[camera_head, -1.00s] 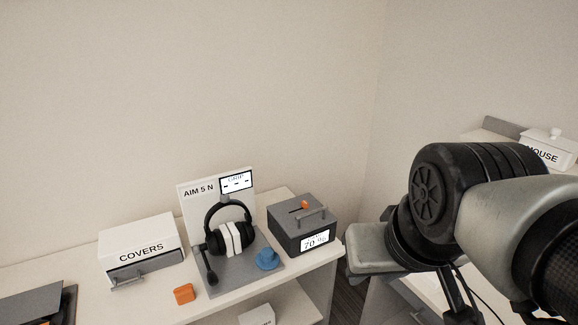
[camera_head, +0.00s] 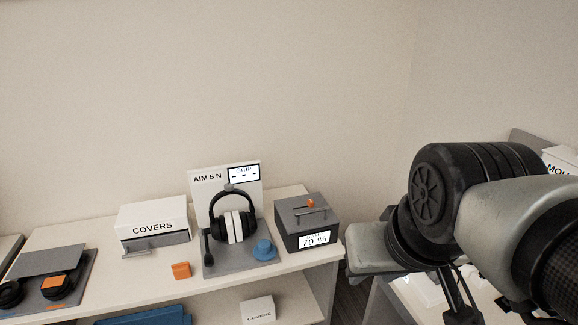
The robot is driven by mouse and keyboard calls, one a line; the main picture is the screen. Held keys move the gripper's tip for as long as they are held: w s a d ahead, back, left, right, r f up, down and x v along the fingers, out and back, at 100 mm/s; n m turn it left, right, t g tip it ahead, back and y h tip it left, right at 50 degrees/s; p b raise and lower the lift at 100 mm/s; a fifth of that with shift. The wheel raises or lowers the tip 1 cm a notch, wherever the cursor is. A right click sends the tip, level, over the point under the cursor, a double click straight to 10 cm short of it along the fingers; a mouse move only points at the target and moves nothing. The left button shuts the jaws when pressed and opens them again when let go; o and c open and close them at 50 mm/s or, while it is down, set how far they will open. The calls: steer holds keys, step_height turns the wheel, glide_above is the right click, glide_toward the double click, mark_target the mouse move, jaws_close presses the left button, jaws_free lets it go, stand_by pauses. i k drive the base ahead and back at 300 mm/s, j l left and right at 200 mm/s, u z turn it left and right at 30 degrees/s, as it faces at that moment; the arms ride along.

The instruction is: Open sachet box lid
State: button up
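No box marked as a sachet box can be read in this view. A dark grey box (camera_head: 307,222) with a bar handle, an orange piece on top and a "70 %" display stands at the right end of the long shelf unit; its top looks shut. A white lidded box (camera_head: 562,158), its label partly cut off, shows at the right edge. My arm fills the right side, and my gripper's fingers cannot be made out.
On the white shelf unit (camera_head: 120,292) are a white COVERS box (camera_head: 153,224), an orange block (camera_head: 181,271), a headset stand (camera_head: 240,262) with headphones (camera_head: 233,222), a blue knob (camera_head: 264,250) and a tray (camera_head: 80,270) at left. A small COVERS box (camera_head: 258,308) sits below.

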mark_target(295, 213)
steer(key=i+l+u, duration=0.1)
steer(key=i+u, duration=0.35)
steer(key=i, duration=0.65)
